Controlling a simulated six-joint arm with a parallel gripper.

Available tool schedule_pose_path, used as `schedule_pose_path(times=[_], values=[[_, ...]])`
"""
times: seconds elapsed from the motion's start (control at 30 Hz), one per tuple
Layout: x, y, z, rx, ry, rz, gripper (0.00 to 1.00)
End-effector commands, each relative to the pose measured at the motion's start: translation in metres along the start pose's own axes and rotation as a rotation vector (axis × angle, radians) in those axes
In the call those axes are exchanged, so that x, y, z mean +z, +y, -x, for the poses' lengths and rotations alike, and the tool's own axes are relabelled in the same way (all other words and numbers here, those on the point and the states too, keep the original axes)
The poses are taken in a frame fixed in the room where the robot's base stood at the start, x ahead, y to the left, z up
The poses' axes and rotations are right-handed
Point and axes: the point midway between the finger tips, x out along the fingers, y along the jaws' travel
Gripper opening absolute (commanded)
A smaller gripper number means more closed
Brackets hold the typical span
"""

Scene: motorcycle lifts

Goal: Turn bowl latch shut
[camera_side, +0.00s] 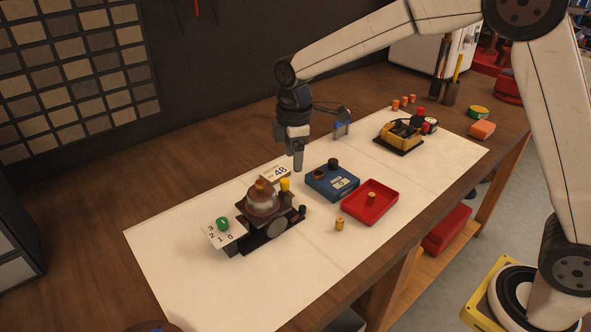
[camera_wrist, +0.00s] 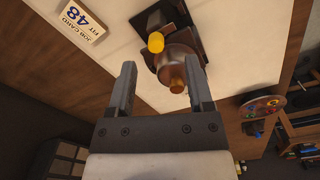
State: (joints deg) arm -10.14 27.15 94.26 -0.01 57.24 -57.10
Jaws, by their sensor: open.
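The bowl (camera_side: 263,203), brownish and glassy with an orange-brown cap, sits on a dark base (camera_side: 262,237) on the white sheet. A yellow knob (camera_side: 285,185) stands at its upper right; I cannot tell whether it is the latch. The wrist view shows the bowl (camera_wrist: 179,62) and yellow knob (camera_wrist: 156,42) beyond the fingertips. My gripper (camera_side: 298,168) hangs above the sheet, behind and to the right of the bowl, apart from it. In the wrist view my gripper (camera_wrist: 164,75) is open and empty.
A job card marked 48 (camera_side: 276,174) stands behind the bowl. A numbered plate with a green knob (camera_side: 222,223) is at its left. A blue box (camera_side: 332,183), a red tray (camera_side: 370,211) and a small brass piece (camera_side: 339,224) lie to the right. The front sheet is clear.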

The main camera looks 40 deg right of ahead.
Motion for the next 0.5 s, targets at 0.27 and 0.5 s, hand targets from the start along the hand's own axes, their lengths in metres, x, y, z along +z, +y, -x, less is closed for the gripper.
schedule_pose_path(times=[0.27,0.5], values=[[-0.018,0.009,0.006,-0.020,-0.011,0.135,0.66],[-0.018,0.009,0.004,-0.022,-0.012,0.139,0.66]])
